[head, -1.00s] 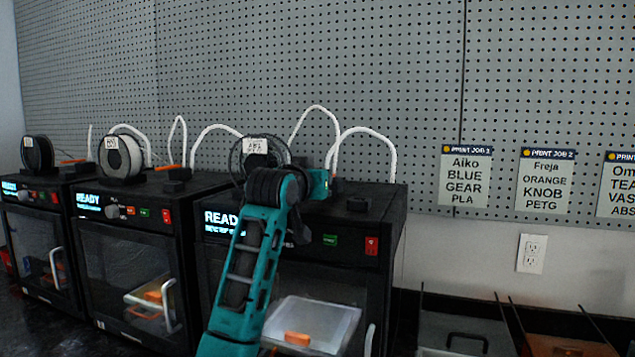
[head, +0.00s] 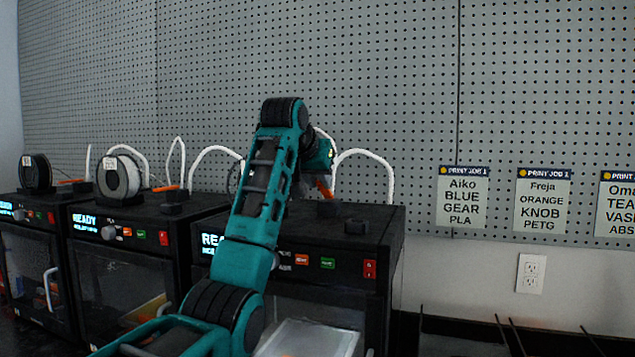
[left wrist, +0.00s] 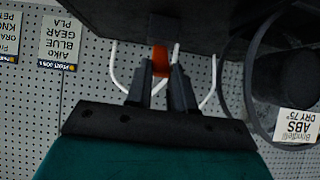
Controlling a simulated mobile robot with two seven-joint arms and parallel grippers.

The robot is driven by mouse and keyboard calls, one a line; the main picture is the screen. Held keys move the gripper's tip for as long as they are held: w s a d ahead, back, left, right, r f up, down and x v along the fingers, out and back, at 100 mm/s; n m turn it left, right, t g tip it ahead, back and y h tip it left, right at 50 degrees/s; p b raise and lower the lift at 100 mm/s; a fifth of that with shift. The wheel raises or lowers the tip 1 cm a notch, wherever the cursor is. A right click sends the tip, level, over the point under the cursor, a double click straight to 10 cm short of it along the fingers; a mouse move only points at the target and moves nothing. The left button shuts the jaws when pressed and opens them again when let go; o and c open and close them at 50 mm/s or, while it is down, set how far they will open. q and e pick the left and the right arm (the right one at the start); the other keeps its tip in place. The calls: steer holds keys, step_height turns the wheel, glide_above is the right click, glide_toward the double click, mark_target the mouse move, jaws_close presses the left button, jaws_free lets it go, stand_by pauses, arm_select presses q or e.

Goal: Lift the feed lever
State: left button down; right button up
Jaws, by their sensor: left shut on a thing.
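The orange feed lever (head: 323,188) is at the top of the right-hand printer (head: 345,228), beside a white tube. My left gripper (left wrist: 160,74) is shut on the orange lever, which shows between its two dark fingers in the left wrist view (left wrist: 160,58). In the head view my left arm rises in front of this printer and bends over its top, and the hand hides much of the fingers. My right gripper is not in view.
A spool labelled ABS (left wrist: 296,125) is close beside the hand in the left wrist view. Two more printers stand to the left, one with a white spool (head: 118,177) on top. White tubes (head: 365,160) arch up before the pegboard. Print job cards hang at right.

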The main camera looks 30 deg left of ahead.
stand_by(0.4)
arm_select(q)
steer(key=c, duration=1)
jaws_free()
steer(key=shift+o, duration=0.2)
